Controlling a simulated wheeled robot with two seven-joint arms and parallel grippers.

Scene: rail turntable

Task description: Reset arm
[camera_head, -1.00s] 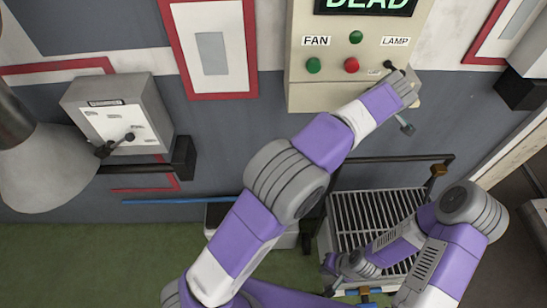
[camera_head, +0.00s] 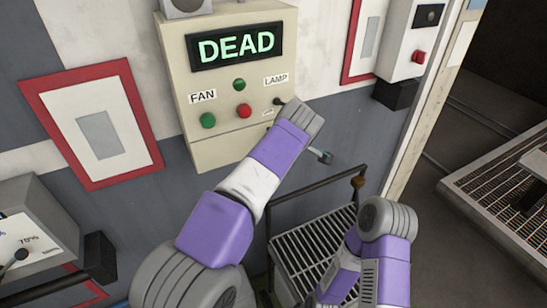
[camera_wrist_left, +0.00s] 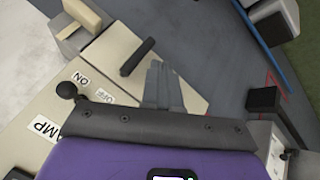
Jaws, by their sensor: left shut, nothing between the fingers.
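My left arm reaches up to the beige control panel (camera_head: 215,90) in the head view. In the left wrist view my left gripper (camera_wrist_left: 163,85) is shut and empty, over the panel's lower edge. A black ball-knob lever (camera_wrist_left: 67,90) stands beside the ON and OFF labels, apart from the fingers. A dark bar-shaped handle (camera_wrist_left: 137,57) lies close to the fingertips; contact cannot be told. My right arm shows at the lower right of the head view, its gripper out of frame.
The panel's screen (camera_head: 237,46) reads DEAD, above green and red buttons. A grey box (camera_head: 35,230) is at the lower left. A slatted rack (camera_head: 310,245) stands below the panel. A red-buttoned box (camera_head: 410,40) hangs right. Open floor (camera_head: 440,250) lies at right.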

